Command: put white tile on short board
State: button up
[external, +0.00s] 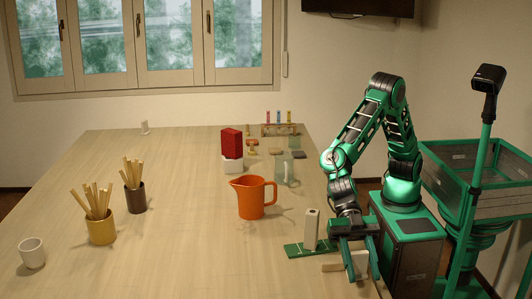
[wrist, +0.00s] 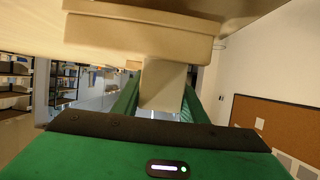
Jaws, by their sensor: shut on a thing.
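My gripper (external: 355,240) points down at the table's near right edge, shut on a pale beige block-like piece (external: 358,264). In the wrist view this piece (wrist: 164,86) is between the fingers, against a wider pale slab (wrist: 138,34); I cannot tell if they are joined. A pale strip (external: 332,267) shows beside the gripper in the external view. I cannot tell for sure which pale piece is the white tile. A green board (external: 297,250) with light marks lies left of my gripper. An upright pale block (external: 311,228) stands on it. The gripper partly hides the board's right end.
An orange jug (external: 251,197) stands just behind the green board. Farther back are a clear jug (external: 284,172), a red block (external: 231,143) on a white holder and a tube rack (external: 281,129). Stick-filled pots (external: 102,230) and a white cup (external: 32,253) stand left. The table's front middle is clear.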

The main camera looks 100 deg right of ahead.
dwell(0.3)
jog(key=o, duration=1.1)
jog(key=shift+f, duration=0.1)
jog(key=shift+d+r, duration=0.15)
jog(key=shift+r, duration=0.05)
jog(key=v, duration=1.1)
jog(key=shift+d, duration=0.4)
jog(key=shift+r, duration=0.1)
